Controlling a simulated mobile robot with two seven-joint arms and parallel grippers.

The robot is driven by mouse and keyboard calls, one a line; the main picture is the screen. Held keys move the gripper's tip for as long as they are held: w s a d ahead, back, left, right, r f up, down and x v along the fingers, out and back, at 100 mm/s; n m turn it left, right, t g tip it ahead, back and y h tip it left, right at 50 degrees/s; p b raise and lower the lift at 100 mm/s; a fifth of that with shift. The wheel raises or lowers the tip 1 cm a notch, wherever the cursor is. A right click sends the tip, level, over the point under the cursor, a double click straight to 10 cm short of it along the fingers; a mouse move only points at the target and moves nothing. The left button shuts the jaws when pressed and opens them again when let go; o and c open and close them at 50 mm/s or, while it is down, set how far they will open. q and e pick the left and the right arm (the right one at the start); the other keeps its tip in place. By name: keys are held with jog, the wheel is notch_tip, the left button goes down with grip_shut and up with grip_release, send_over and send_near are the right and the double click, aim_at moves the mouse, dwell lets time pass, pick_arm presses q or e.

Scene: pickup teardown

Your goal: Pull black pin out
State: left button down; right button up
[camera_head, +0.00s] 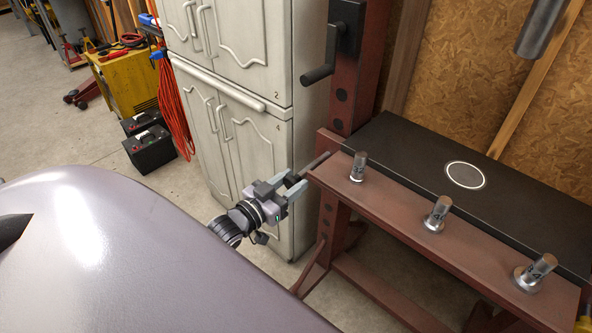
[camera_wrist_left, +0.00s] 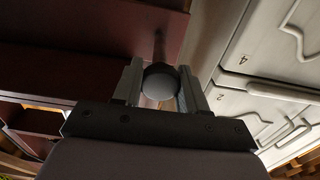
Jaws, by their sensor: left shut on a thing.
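My left gripper (camera_head: 291,186) is at the left end of the red press frame. In the left wrist view its two fingers (camera_wrist_left: 161,88) are on either side of the round dark end of the black pin (camera_wrist_left: 160,80), and they are shut on it. In the head view a thin dark length of the pin (camera_head: 318,161) shows between the fingers and the frame. The pin's shaft runs on toward the red frame; its far part is hidden. My right gripper is not in view.
The red press (camera_head: 400,208) carries a black plate (camera_head: 420,150) with a white circle and several upright metal pegs, one a numbered peg (camera_head: 437,213). A white cabinet (camera_head: 250,130) stands close behind my left gripper. Black batteries (camera_head: 149,148) and a yellow machine (camera_head: 125,82) are on the floor.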

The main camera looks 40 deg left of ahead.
pick_arm(q)
jog(key=c, duration=0.7)
grip_release()
jog(key=shift+o, duration=0.2)
jog(key=s, duration=0.5)
jog(key=shift+s+a, duration=0.25)
jog(key=shift+s, duration=0.8)
